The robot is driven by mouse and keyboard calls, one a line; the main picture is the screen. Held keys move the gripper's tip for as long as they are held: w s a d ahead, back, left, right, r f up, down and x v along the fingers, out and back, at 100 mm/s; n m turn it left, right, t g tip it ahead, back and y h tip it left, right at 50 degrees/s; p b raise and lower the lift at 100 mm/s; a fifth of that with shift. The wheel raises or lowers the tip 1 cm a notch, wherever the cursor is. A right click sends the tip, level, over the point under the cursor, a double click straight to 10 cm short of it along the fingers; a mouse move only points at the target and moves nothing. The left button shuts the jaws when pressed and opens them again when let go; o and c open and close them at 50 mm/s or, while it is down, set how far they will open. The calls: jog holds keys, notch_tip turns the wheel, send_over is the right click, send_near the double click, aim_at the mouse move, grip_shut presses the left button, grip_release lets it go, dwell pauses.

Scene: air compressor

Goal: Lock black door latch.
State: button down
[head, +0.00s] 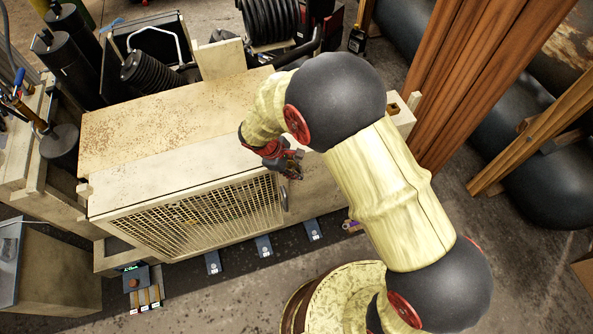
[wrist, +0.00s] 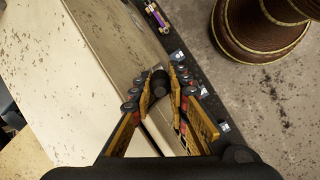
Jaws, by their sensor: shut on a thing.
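The black door latch (wrist: 159,82) shows in the wrist view as a dark rounded knob between my fingertips. My gripper (wrist: 160,88) is shut on it, with one finger on each side. In the head view my gripper (head: 291,167) is at the right end of the compressor's mesh door (head: 190,222), close against the cabinet front. The latch in the head view is a small dark piece (head: 285,197) just below my fingers, partly hidden by them. I cannot tell its exact turn angle.
The beige compressor cabinet (head: 165,125) stands behind the door. Wooden planks (head: 470,70) lean at the right. Small blue-grey blocks (head: 263,246) lie along a dark floor strip in front. Hoses and black cylinders (head: 72,68) crowd the back left. Floor at the lower right is clear.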

jog(key=shift+f, duration=0.1)
jog(key=c, duration=2)
grip_release()
jog(key=v, duration=1.2)
